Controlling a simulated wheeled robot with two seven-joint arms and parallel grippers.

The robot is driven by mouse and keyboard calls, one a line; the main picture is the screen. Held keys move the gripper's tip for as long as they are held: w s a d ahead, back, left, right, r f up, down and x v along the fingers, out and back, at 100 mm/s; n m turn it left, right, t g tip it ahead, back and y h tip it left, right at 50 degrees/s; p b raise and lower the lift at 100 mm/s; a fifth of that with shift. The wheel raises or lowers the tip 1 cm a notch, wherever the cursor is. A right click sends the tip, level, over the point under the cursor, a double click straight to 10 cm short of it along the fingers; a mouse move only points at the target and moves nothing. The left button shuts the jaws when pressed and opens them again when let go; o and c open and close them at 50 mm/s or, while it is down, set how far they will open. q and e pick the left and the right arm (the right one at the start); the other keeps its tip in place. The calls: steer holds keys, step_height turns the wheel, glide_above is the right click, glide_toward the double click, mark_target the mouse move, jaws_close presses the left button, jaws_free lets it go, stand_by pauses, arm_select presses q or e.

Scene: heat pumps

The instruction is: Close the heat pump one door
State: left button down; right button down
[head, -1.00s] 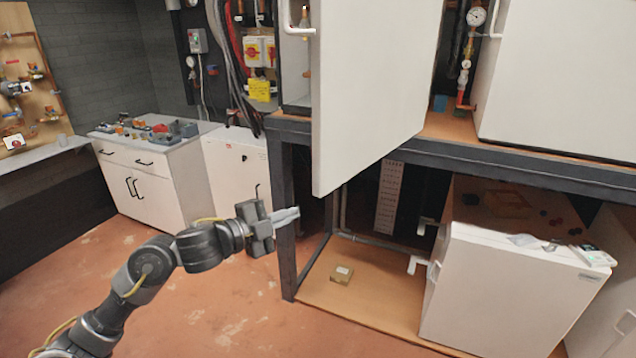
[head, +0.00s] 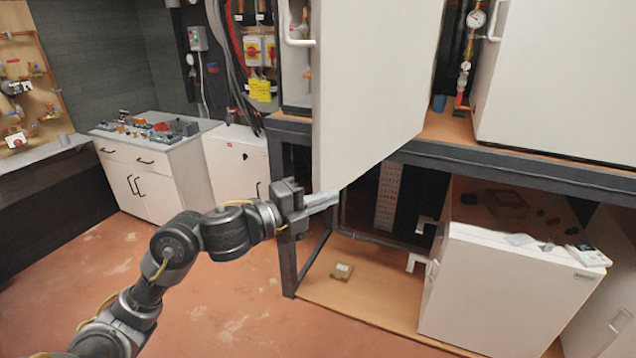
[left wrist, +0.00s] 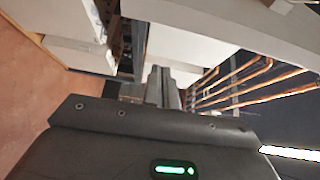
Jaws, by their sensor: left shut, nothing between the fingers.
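The heat pump door (head: 378,90) is a large white panel on the upper shelf, standing open toward me, with a white handle (head: 291,30) at its upper left edge. My left gripper (head: 322,201) is shut and empty, at the door's lower left corner in the head view. I cannot tell whether its fingertips touch the door. In the left wrist view the shut fingers (left wrist: 162,88) point away from the camera among white panels and copper pipes. My right gripper is not in view.
A dark metal frame (head: 480,163) carries the upper shelf. A white cabinet (head: 150,180) stands at the left. The red floor (head: 215,310) in front is clear.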

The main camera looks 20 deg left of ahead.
mark_target(317, 189)
arm_select(q)
steer(key=w+a+p, duration=0.2)
steer(key=shift+w+a, duration=0.35)
steer(key=shift+w+d, duration=0.1)
